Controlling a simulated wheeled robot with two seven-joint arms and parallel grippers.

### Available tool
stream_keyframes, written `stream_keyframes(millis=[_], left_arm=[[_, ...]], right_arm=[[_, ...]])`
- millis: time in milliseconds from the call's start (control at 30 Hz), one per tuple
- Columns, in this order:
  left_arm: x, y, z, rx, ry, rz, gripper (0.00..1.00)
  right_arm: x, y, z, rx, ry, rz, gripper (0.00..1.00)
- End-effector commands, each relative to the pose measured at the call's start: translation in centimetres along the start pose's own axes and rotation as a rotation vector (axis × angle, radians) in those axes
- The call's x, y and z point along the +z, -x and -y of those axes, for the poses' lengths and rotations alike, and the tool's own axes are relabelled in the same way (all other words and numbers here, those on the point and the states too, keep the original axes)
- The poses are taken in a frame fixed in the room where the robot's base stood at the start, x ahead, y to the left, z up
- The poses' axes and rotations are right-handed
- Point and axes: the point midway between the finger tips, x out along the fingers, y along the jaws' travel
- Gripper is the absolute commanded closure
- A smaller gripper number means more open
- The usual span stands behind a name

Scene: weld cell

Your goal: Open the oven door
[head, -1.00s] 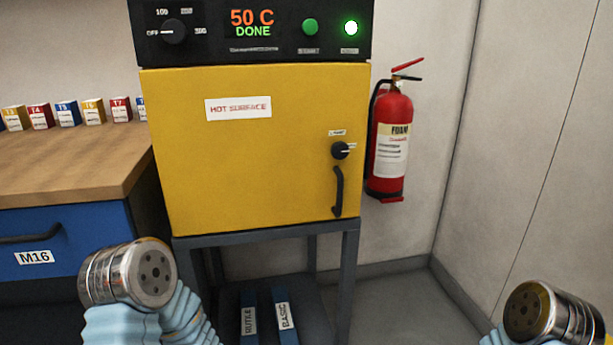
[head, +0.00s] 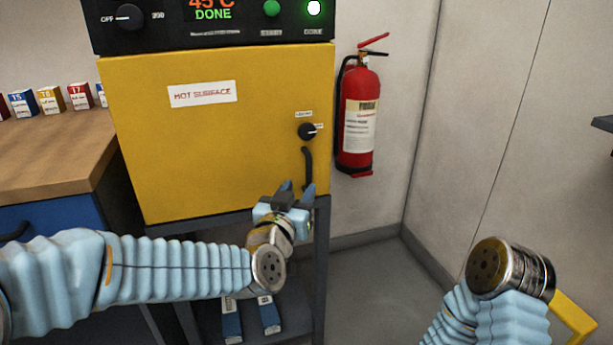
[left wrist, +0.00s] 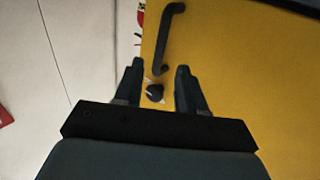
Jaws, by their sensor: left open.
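The oven door (head: 205,140) is a yellow panel and is shut. A black upright handle (head: 308,168) is near its right edge, with a small black latch knob (head: 307,131) above it; the knob's white mark points right. My left gripper (head: 296,187) is open and empty at the door's lower right, its fingers overlapping the handle's lower end in the head view. In the left wrist view, the handle (left wrist: 165,40) lies beyond the fingertips and the knob (left wrist: 154,93) appears between the fingers; contact cannot be told. My right arm shows at lower right, but its gripper is out of view.
The control panel (head: 165,28) above reads 45 C DONE with a lit green lamp (head: 314,8). A red extinguisher (head: 358,120) hangs right of the oven. A wooden bench (head: 50,160) stands left. Floor to the right is clear.

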Motion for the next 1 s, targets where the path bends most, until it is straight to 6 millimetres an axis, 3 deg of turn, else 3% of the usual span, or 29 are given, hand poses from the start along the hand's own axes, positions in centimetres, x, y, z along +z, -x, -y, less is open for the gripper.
stream_keyframes(millis=[100,300,700,967,1000], left_arm=[[0.0,-2.7,0.0,-0.001,-0.001,0.002,0.60],[0.0,-5.5,0.0,0.000,0.000,0.002,0.60],[0.1,-6.4,0.0,0.001,0.000,0.002,0.60],[0.1,-6.3,0.0,0.001,0.000,0.001,1.00],[0.1,-6.3,0.0,0.001,0.001,0.001,1.00]], right_arm=[[0.0,0.4,0.2,0.000,0.001,0.000,0.36],[0.0,0.7,0.3,-0.001,0.001,0.001,0.36],[0.0,0.8,0.3,-0.001,0.001,0.001,0.36],[0.0,0.8,0.3,-0.001,0.001,0.001,0.36],[0.0,0.8,0.3,-0.001,0.001,0.001,0.36]])
